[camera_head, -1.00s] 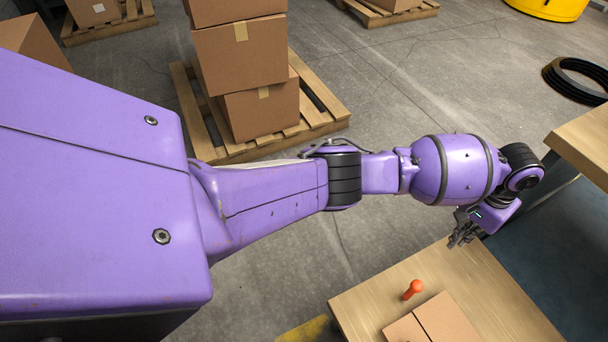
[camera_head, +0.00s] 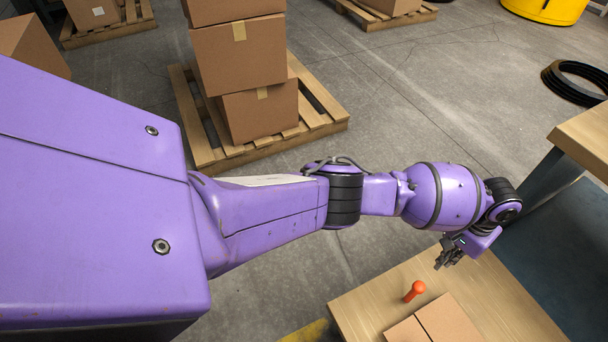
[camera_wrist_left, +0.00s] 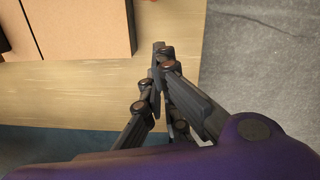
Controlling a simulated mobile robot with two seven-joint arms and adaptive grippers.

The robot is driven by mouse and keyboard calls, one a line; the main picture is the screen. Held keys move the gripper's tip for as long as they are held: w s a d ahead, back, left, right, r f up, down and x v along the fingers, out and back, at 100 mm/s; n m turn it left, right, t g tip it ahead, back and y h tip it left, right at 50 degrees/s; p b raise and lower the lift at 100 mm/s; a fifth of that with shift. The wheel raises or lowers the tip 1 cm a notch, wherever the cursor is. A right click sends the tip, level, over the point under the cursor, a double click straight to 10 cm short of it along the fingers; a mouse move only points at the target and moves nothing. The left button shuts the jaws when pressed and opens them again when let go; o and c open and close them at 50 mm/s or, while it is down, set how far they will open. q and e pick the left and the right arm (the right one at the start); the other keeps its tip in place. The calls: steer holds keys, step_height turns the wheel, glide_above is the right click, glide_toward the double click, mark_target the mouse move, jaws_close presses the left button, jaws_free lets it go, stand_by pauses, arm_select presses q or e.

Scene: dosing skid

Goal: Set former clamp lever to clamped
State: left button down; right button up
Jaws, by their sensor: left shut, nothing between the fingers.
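An orange-red lever with a rounded knob (camera_head: 415,290) stands up from the wooden table (camera_head: 375,290), beside a cardboard box; I take it to be the clamp lever. Its base and exact setting are hard to make out. My left gripper (camera_head: 443,264) is above the table's far edge, behind and to the right of the lever, apart from it. In the left wrist view its dark fingers (camera_wrist_left: 160,62) are shut with nothing between them, over the table edge. The lever is not clearly seen in that view. My right gripper is not in view.
A cardboard box (camera_head: 447,318) lies on the table close to the lever. Another wooden table (camera_head: 585,135) stands at the right. Stacked boxes (camera_head: 240,55) on a pallet (camera_head: 205,152) stand on the floor behind my left arm.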

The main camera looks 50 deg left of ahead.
arm_select(q)
steer(key=s, duration=0.2)
steer(key=s+f+p, duration=0.1)
steer(key=s, duration=0.1)
steer(key=shift+a+f, duration=0.2)
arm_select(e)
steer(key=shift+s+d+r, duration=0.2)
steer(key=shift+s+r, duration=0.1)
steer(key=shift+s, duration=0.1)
arm_select(q)
steer(key=shift+r, duration=0.1)
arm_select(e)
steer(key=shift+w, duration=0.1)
